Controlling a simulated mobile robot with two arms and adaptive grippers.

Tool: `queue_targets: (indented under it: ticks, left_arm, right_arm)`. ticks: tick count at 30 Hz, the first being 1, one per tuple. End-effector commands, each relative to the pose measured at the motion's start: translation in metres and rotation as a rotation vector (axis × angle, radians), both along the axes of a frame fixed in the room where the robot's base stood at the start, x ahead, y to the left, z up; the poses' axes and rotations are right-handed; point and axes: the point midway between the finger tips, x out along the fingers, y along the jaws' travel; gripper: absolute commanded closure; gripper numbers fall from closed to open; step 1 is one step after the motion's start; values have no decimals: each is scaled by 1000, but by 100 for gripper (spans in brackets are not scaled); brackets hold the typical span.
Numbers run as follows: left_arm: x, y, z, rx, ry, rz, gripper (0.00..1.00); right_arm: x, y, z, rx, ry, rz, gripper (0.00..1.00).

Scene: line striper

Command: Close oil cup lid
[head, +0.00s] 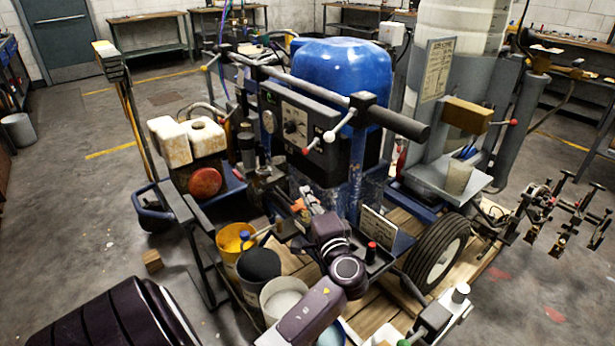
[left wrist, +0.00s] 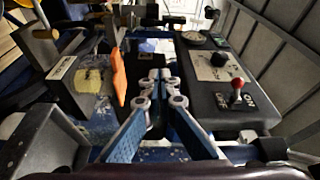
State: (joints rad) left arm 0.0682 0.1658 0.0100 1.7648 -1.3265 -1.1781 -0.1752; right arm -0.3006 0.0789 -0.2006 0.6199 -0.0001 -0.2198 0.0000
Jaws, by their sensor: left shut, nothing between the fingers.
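I cannot pick out the oil cup or its lid with certainty. My left gripper (head: 298,212) is over the middle of the machine, among small parts in front of the control box; its fingertips are hard to make out there. In the left wrist view the left gripper (left wrist: 157,80) has its fingers together, with nothing between them. An upright orange piece (left wrist: 118,75) stands just left of the fingertips, apart from them. A yellowish block (left wrist: 93,82) lies farther left. My right gripper is not in view.
A yellow bucket (head: 230,240), a black bucket (head: 258,265) and a white bucket (head: 283,297) stand below left.

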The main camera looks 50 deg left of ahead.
Motion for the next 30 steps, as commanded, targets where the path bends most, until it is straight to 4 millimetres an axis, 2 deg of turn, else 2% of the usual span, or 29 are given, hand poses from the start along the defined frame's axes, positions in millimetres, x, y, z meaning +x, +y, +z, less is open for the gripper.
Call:
queue_targets:
  ticks: [11,14,24,30]
  left_arm:
    - [-2,-6,-1,-2,1,-1,100]
    - [-8,-18,-2,-3,1,-1,100]
    - [-37,-83,-4,-4,1,-1,100]
    - [-47,-105,-5,-2,1,0,100]
  right_arm:
    - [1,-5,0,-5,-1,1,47]
    - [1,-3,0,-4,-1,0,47]
    - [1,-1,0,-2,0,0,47]
    - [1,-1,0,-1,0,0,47]
